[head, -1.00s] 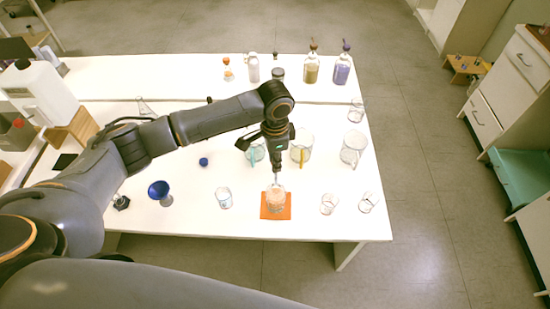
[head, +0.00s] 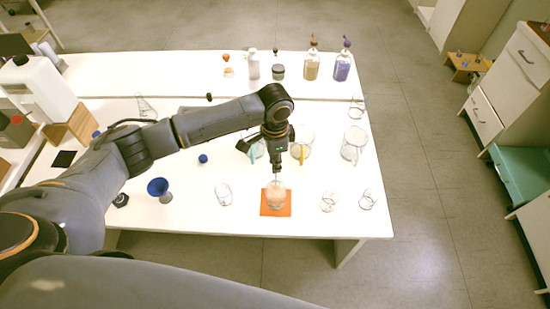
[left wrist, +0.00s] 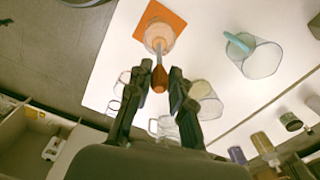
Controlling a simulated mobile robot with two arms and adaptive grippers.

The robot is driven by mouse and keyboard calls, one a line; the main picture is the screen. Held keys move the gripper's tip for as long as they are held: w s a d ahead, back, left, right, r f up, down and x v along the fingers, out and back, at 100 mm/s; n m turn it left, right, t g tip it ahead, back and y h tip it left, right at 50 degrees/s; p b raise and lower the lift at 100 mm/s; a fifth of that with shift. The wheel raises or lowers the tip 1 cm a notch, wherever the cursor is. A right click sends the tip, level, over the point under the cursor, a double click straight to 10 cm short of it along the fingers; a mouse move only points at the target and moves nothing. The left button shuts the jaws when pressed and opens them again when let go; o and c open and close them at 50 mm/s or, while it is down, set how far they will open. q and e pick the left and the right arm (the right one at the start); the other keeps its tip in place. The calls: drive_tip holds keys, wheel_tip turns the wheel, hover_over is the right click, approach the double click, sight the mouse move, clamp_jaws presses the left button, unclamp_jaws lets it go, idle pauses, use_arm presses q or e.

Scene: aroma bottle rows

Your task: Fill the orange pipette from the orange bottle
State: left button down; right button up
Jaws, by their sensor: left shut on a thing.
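My left gripper (head: 277,158) is shut on the orange pipette, whose orange bulb (left wrist: 160,79) shows between the fingers in the left wrist view (left wrist: 161,70). The pipette points down, and its thin tip reaches a clear glass beaker (head: 277,196) with pale orange contents. Whether the tip is in the liquid is hard to tell. The beaker stands on an orange mat (head: 277,209) near the table's front edge. A small bottle with an orange top (head: 227,66) stands at the back left of the table. My right gripper is not in view.
Several empty-looking glasses stand near the mat, such as one at left (head: 223,194) and one at right (head: 328,201). Larger glass jugs (head: 354,145) stand behind. A blue funnel (head: 158,187) is left. Taller bottles (head: 342,66) line the back.

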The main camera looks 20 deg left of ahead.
use_arm(q)
drive_tip(key=shift+f+b, duration=1.8)
drive_tip(key=shift+f, duration=2.3)
drive_tip(key=c, duration=1.7)
unclamp_jaws()
drive_tip(key=shift+c, duration=0.6)
idle(1.2)
